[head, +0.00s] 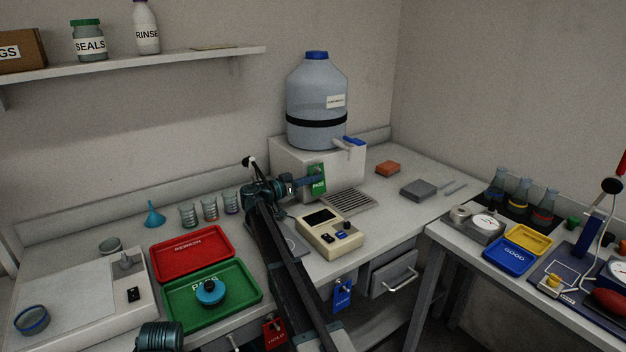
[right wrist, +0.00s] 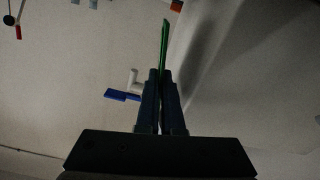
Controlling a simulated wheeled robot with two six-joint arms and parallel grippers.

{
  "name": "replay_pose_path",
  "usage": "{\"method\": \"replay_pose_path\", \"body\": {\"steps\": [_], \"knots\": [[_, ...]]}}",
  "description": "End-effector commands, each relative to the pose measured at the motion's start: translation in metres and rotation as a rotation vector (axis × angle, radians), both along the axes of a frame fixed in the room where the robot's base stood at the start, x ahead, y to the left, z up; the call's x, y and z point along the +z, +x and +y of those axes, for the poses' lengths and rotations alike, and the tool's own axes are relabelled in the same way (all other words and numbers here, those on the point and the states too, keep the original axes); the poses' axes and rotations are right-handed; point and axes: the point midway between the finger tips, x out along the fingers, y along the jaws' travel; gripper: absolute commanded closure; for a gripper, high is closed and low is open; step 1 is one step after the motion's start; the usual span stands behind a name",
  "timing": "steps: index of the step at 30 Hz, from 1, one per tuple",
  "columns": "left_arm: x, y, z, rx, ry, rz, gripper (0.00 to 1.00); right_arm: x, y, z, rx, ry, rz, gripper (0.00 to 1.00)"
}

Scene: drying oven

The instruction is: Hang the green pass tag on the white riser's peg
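The green pass tag (head: 318,181) is upright in front of the white riser (head: 289,158), which carries a large blue-capped jug. My right gripper (head: 306,184) is shut on the tag from its left side. In the right wrist view the tag (right wrist: 165,45) shows edge-on as a thin green strip, gripped between the fingertips (right wrist: 162,75). The riser's peg cannot be made out; the tag and gripper cover part of the riser's front. I cannot tell whether the tag touches the peg. My left gripper's fingers are not in view; part of my left arm shows at the bottom left.
The jug's spigot with a blue handle (head: 354,141) juts out right of the tag. A drain grille (head: 348,202) and a beige meter (head: 329,233) lie below. A blue tag (head: 342,294) and a red hold tag (head: 275,331) hang at the bench front. Red and green trays (head: 190,252) sit left.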

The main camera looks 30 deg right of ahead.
Motion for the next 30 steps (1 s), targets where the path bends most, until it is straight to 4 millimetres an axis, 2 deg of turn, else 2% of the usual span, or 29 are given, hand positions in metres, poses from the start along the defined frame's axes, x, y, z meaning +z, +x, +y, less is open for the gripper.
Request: {"method": "replay_pose_path", "body": {"steps": [1, 7, 14, 17, 20, 30], "knots": [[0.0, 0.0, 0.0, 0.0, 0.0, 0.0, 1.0, 0.0, 0.0, 0.0, 0.0, 0.0, 0.0, 1.0], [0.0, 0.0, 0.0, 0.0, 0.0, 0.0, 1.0, 0.0, 0.0, 0.0, 0.0, 0.0, 0.0, 0.62], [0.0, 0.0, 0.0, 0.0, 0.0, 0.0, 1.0, 0.0, 0.0, 0.001, 0.001, 0.0, 0.0, 0.61], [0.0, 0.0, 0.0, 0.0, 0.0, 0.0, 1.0, 0.0, 0.0, 0.007, 0.002, 0.0, 0.0, 0.61], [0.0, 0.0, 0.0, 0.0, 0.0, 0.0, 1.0, 0.0, -0.001, 0.021, 0.002, -0.001, 0.0, 0.61], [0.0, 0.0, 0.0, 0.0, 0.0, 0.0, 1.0, 0.0, -0.007, 0.093, 0.002, 0.0, 0.0, 0.61]]}}
